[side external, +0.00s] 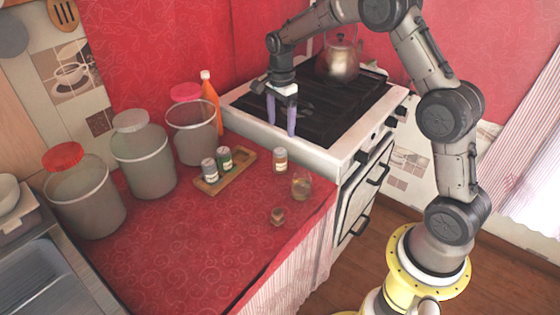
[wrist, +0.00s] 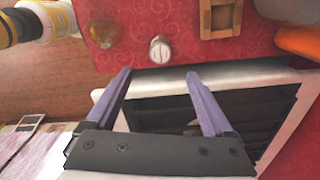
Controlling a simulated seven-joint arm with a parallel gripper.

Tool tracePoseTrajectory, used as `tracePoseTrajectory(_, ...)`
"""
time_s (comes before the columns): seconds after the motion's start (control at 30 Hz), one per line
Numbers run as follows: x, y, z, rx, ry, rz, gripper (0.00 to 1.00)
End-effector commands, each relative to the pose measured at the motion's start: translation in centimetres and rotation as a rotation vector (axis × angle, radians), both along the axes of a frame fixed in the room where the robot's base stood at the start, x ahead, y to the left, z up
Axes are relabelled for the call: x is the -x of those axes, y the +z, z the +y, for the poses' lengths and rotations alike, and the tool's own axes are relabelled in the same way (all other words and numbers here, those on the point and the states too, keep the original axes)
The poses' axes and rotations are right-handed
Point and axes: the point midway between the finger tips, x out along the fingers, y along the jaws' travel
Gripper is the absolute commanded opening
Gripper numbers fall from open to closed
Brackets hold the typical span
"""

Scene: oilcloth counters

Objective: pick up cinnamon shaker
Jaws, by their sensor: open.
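A small shaker with a light cap and a brown-orange band (side external: 280,161) stands upright on the red counter near the stove edge; it looks like the cinnamon shaker, though its label is not readable. In the wrist view it shows from above as a round pale top (wrist: 160,48), just beyond the fingertips and roughly centred between them. My gripper (side external: 281,125) is open and empty, pointing down above the near-left part of the stove. Its two purple fingers also show in the wrist view (wrist: 158,75), apart from the shaker.
A small glass (side external: 301,187) and a small brown item (side external: 277,216) stand nearby. Large jars (side external: 143,155), an orange bottle (side external: 211,100) and a kettle (side external: 341,60) stand behind.

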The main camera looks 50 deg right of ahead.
Motion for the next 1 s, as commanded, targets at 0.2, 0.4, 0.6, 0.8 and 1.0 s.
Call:
tracePoseTrajectory(0.2, 0.1, -4.1, 0.1, -0.001, 0.001, 0.003, 0.87)
tracePoseTrajectory(0.4, 0.0, -5.7, 0.1, 0.000, 0.001, 0.001, 0.87)
tracePoseTrajectory(0.6, 0.1, -7.8, 0.2, -0.001, 0.002, 0.004, 0.87)
tracePoseTrajectory(0.8, 0.0, -10.4, 0.2, 0.000, 0.002, 0.002, 0.87)
tracePoseTrajectory(1.0, 0.0, -11.1, 0.2, 0.000, 0.002, 0.000, 0.87)
